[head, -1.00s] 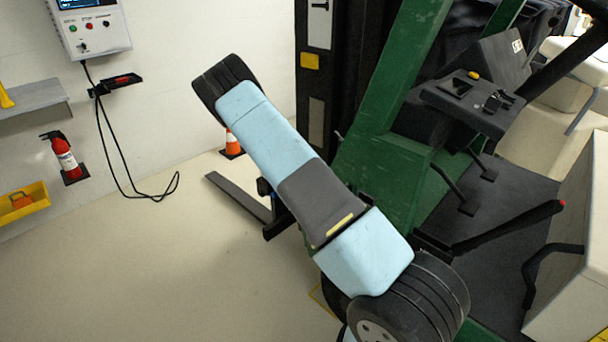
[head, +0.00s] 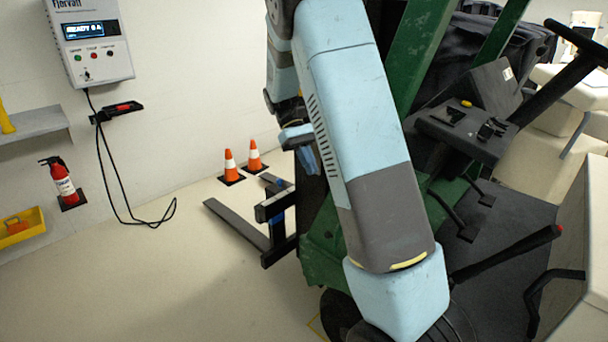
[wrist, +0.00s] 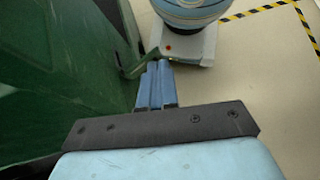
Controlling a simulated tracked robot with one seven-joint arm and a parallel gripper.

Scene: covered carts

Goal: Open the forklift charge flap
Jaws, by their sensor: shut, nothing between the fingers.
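The green forklift (head: 325,225) stands right of centre in the head view, partly behind my arm. In the wrist view its green side (wrist: 60,75) fills the left. A thin green piece (wrist: 138,68) stands out from that side by my fingertips; it may be the charge flap, seen nearly edge-on. My gripper (wrist: 156,66) is shut and empty, its two blue fingers together. The tips are beside or touching the green piece; I cannot tell which. In the head view my gripper (head: 308,160) hangs in front of the mast, partly hidden by my arm.
A charger box (head: 92,45) with a hanging cable is on the left wall. A fire extinguisher (head: 62,182) and a yellow bin (head: 22,226) are below it. Two cones (head: 230,163) stand behind the forks (head: 238,226). Floor at the lower left is clear.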

